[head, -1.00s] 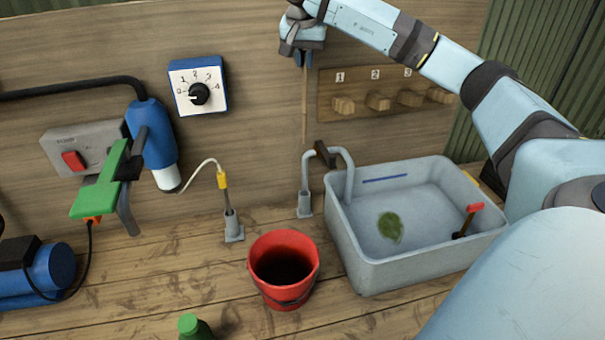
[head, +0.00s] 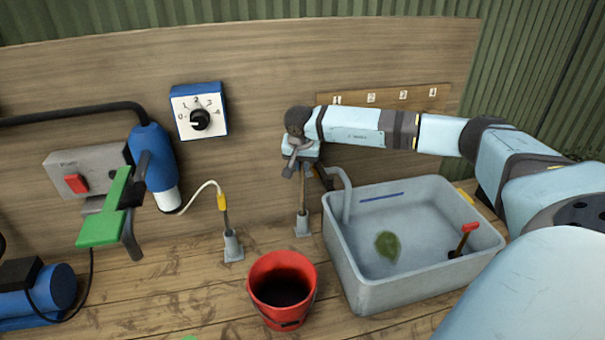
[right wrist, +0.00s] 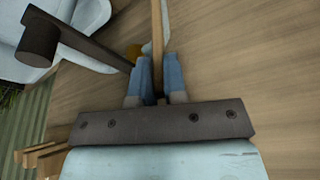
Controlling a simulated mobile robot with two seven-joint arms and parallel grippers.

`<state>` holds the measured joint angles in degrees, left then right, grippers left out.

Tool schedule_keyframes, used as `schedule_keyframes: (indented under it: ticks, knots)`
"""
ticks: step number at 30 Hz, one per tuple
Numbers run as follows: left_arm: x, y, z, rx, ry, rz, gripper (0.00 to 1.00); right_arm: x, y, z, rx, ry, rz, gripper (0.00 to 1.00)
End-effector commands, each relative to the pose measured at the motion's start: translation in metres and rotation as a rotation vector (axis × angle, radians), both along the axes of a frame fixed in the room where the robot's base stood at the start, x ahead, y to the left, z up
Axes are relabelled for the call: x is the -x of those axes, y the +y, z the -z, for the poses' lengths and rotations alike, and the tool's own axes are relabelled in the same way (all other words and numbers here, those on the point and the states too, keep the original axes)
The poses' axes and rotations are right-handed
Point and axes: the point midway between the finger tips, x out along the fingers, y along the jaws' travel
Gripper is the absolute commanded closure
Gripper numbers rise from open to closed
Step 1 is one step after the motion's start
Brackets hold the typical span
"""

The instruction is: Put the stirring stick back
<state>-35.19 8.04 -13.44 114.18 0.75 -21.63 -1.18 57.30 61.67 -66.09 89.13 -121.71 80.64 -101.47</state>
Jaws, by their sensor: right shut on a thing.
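The stirring stick (head: 303,195) is a thin pale wooden rod, roughly upright by the back board. My right gripper (head: 304,168) is shut on it. The stick's lower part runs down to a small grey holder (head: 302,226) on the bench, left of the tank; whether its tip is inside is hard to tell. In the right wrist view the stick (right wrist: 157,40) passes between the two blue fingers (right wrist: 157,82). Its lower end is not clear there. My left gripper is out of view.
A grey tank (head: 372,284) with a bent pipe (head: 345,190) stands close on the right. A dark lever (right wrist: 85,48) lies near the fingers. A red bucket (head: 283,268) stands in front, and another grey holder (head: 232,246) with a yellow-handled probe (head: 222,202) to the left.

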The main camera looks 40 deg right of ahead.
Motion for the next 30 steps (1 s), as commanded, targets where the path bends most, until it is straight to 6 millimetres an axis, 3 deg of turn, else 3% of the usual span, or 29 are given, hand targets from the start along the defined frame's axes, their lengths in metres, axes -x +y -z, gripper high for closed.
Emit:
schedule_keyframes:
  ticks: [11, 22, 23, 26, 30]
  knots:
    - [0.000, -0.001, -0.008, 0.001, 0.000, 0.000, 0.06, 0.000, 0.000, 0.042, 0.000, 0.002, 0.002, 1.00]
    - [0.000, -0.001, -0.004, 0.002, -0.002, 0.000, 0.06, 0.000, 0.000, 0.048, 0.001, -0.001, 0.001, 1.00]
    - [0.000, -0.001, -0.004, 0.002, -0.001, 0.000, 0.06, 0.000, 0.000, 0.048, 0.001, -0.001, 0.001, 0.85]
    - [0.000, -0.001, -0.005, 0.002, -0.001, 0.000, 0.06, 0.000, 0.000, 0.047, 0.001, -0.001, 0.001, 0.62]
    - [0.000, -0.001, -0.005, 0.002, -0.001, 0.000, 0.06, 0.000, 0.000, 0.047, 0.001, -0.001, 0.001, 0.62]
